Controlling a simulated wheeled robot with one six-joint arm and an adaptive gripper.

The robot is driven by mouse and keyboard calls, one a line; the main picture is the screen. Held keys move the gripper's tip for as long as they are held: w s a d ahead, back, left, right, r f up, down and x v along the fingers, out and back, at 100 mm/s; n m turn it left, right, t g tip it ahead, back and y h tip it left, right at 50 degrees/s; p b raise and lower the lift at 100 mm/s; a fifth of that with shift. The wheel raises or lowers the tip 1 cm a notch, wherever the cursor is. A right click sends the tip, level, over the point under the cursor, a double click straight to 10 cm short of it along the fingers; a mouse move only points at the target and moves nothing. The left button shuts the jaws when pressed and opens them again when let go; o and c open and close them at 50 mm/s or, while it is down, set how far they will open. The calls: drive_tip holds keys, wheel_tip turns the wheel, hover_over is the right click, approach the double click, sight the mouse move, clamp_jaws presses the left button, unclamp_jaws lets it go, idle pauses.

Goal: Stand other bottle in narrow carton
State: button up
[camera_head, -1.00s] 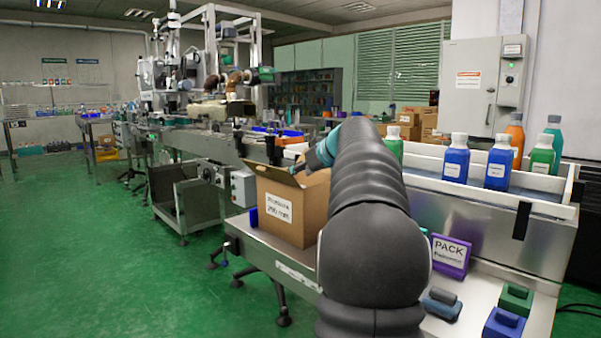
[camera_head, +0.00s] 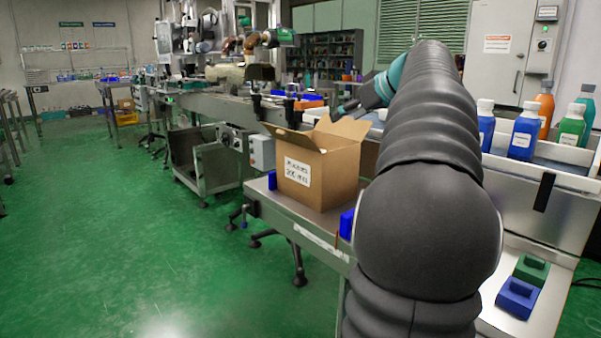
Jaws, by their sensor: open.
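An open cardboard carton (camera_head: 322,178) with a white label stands upright on the metal table, its flaps spread. Its inside is hidden from this angle. My gripper (camera_head: 347,108) is up behind and to the right of the carton, clear of its flaps. It is open, and I see nothing held in it, though my arm covers part of that area. Two blue bottles (camera_head: 525,132) with white caps stand in the white-walled trough at the right. A green bottle (camera_head: 572,128), an orange bottle (camera_head: 545,106) and a teal bottle (camera_head: 586,102) stand behind them.
Blue blocks (camera_head: 347,224) sit beside the carton. A blue block (camera_head: 517,299) and a green block (camera_head: 532,268) lie on the lower right table. The conveyor machine (camera_head: 215,98) stands behind. Green floor at left is open.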

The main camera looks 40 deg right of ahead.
drive_tip(key=s+a+f+g, duration=0.1)
drive_tip(key=a+f, duration=0.3)
drive_tip(key=a, duration=0.4)
drive_tip(key=s+a+f+g+y, duration=0.1)
drive_tip(key=a+f, duration=0.2)
drive_tip(key=a, duration=0.5)
drive_tip(key=s+a+f+g, duration=0.15)
drive_tip(key=a+f, duration=0.25)
drive_tip(key=a, duration=0.4)
drive_tip(key=s+a+f+g+h, duration=0.1)
drive_tip(key=s+a+f+g, duration=0.1)
drive_tip(key=s+a+f, duration=1.3)
wheel_tip(320, 180, down, 4)
drive_tip(key=shift+s+f+g, duration=0.1)
drive_tip(key=shift+s+g, duration=0.25)
drive_tip(key=shift+s, duration=0.7)
